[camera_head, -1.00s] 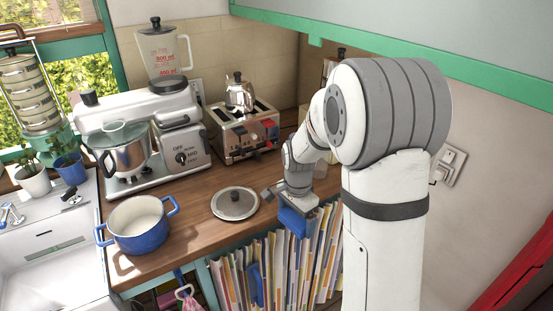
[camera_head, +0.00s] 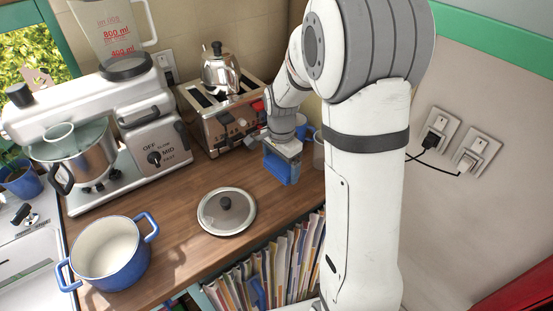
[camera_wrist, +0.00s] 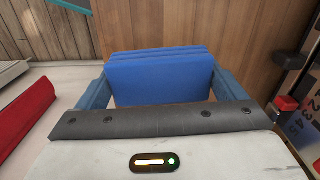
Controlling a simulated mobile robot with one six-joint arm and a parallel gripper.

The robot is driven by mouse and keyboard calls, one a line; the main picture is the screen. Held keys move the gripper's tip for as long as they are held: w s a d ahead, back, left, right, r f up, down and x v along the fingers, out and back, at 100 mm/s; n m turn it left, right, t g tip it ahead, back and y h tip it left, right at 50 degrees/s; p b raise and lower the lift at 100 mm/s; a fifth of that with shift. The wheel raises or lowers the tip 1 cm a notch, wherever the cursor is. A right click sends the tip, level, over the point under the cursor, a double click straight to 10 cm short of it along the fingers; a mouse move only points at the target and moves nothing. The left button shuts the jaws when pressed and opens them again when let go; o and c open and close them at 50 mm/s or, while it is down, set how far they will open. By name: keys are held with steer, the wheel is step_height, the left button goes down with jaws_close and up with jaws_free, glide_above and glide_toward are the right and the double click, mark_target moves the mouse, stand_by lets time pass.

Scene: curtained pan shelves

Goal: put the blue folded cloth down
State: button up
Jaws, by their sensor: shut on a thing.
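My gripper (camera_head: 282,158) is shut on the blue folded cloth (camera_head: 281,170), near the right end of the wooden counter (camera_head: 180,229) in the head view. The cloth hangs below the jaws, in front of the toaster's right side; I cannot tell whether its lower edge touches the wood. In the wrist view the cloth (camera_wrist: 160,80) shows as a layered blue block between the two blue fingers of my gripper (camera_wrist: 160,92), with wood grain beyond it.
A glass lid (camera_head: 226,211) lies left of the cloth, and a blue pot (camera_head: 106,252) stands farther left. The toaster (camera_head: 222,118) with a kettle (camera_head: 219,72) on it is behind. A blue mug (camera_head: 305,131) is close behind my gripper. Files (camera_head: 265,270) stand below the counter edge.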

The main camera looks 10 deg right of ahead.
steer(key=shift+a, duration=0.1)
steer(key=b, duration=0.4)
glide_above(280, 188)
steer(key=shift+a+f, duration=0.1)
steer(key=shift+f, duration=2.45)
steer(key=shift+f+b, duration=0.7)
steer(key=shift+f, duration=0.05)
steer(key=shift+f, duration=0.3)
steer(key=o, duration=1)
